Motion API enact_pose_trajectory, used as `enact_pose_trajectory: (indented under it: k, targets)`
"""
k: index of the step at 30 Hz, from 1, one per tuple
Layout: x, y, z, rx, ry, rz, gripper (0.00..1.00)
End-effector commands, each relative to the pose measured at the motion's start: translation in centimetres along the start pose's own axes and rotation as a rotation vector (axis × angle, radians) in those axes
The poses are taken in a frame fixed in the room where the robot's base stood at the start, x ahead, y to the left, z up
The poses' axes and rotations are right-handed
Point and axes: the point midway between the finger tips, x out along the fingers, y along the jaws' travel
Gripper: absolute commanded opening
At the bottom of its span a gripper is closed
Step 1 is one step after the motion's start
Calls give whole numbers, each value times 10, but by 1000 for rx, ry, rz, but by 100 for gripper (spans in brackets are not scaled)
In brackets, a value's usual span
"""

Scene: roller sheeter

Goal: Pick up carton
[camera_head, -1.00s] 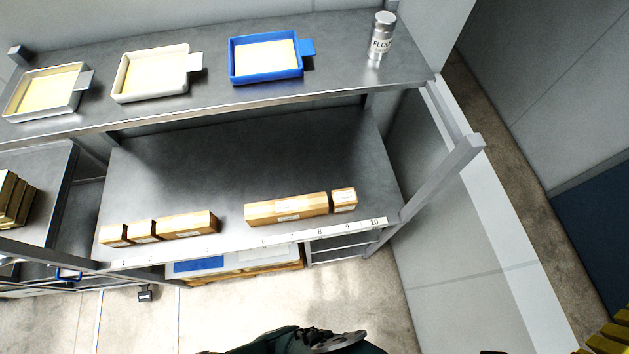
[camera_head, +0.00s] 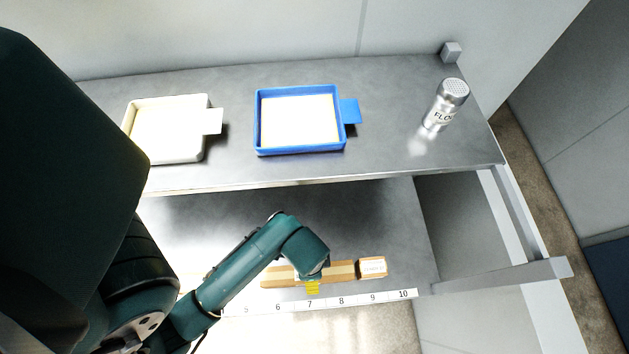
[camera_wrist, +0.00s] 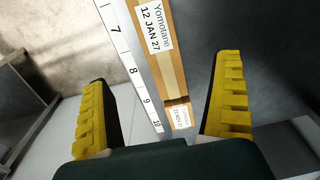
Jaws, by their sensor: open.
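A long brown carton (camera_head: 341,269) lies on the lower shelf behind the numbered edge strip, partly hidden by my arm in the head view. In the wrist view the long carton (camera_wrist: 167,50) carries a label reading "Yomotane 12 JAN 27". A short carton (camera_head: 373,267) stands at its right end; it also shows in the wrist view (camera_wrist: 179,116). My gripper (camera_head: 313,287) is over the shelf's front edge at the long carton. In the wrist view its yellow fingers (camera_wrist: 163,95) are spread wide, with both cartons showing between them and nothing gripped.
The numbered strip (camera_head: 340,301) runs along the shelf's front edge. The upper shelf (camera_head: 235,180) overhangs behind and holds a white tray (camera_head: 211,120), a blue tray (camera_head: 258,120) and a flour shaker (camera_head: 445,105).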

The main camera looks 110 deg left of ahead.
Motion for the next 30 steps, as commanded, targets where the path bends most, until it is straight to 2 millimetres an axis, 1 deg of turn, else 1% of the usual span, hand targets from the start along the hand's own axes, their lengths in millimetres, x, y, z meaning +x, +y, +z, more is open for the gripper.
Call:
enact_pose_trajectory:
  k: [1, 3, 5, 12, 15, 20, 24, 27, 30]
  targets:
    - [6, 3, 9, -10, -22, 17, 96]
    - [17, 4, 12, -11, -32, 25, 96]
    - [29, 5, 13, -9, -33, 25, 96]
    - [88, 5, 13, -9, -29, 22, 96]
    - [106, 5, 13, -9, -28, 21, 96]
    - [121, 5, 14, -10, -26, 19, 96]
    - [144, 5, 19, -11, -28, 21, 96]
    - [161, 5, 19, -10, -26, 20, 96]
    - [168, 5, 19, -10, -25, 18, 96]
